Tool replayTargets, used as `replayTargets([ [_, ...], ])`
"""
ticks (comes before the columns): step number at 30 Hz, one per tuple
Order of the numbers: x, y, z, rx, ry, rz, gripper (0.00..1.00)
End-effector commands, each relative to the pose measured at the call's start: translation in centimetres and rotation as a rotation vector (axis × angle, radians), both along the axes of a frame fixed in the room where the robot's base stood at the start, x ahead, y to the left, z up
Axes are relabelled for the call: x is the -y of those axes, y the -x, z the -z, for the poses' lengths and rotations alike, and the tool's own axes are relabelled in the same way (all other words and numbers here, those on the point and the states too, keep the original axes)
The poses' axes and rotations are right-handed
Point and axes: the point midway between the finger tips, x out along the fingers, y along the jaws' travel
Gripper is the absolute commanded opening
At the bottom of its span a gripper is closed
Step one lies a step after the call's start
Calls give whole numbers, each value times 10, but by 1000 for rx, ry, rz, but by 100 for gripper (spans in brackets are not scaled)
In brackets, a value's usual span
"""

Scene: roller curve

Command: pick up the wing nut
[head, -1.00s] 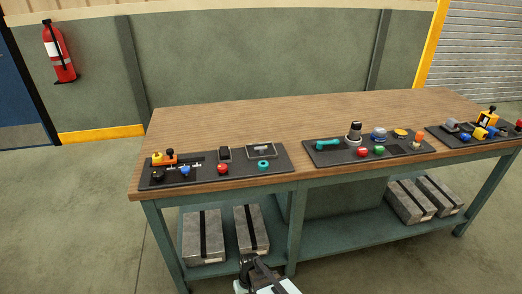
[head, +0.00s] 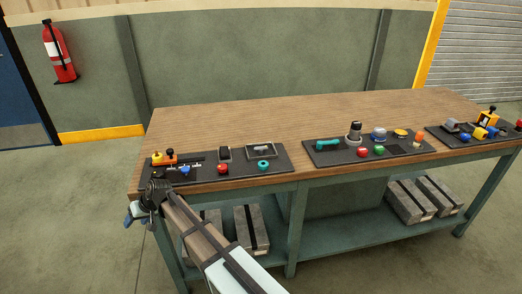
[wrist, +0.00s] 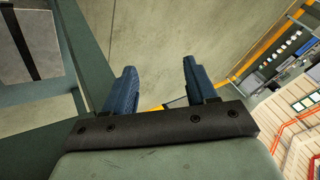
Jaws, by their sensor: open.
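I cannot make out for certain which small part is the wing nut. A small blue part (head: 184,170) on the left black panel (head: 270,151) may be it, but it is too small to tell. My gripper (head: 134,217) is at the table's front left corner, below the tabletop and in front of the left panel's near end. In the wrist view my gripper (wrist: 158,84) is open, with two blue fingers apart and nothing between them. My arm hides the table's left leg area and part of the lower shelf.
Metal boxes (head: 252,228) lie on the lower shelf.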

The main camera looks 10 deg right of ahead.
Motion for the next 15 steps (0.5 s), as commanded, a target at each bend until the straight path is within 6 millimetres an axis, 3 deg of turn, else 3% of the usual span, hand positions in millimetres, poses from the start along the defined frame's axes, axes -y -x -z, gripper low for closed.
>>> replayTargets([
  [3,-42,-6,-47,43,-60,-33,57],
  [6,-66,-5,-78,68,-99,-54,57],
  [15,-110,-4,-146,129,-176,-107,57],
])
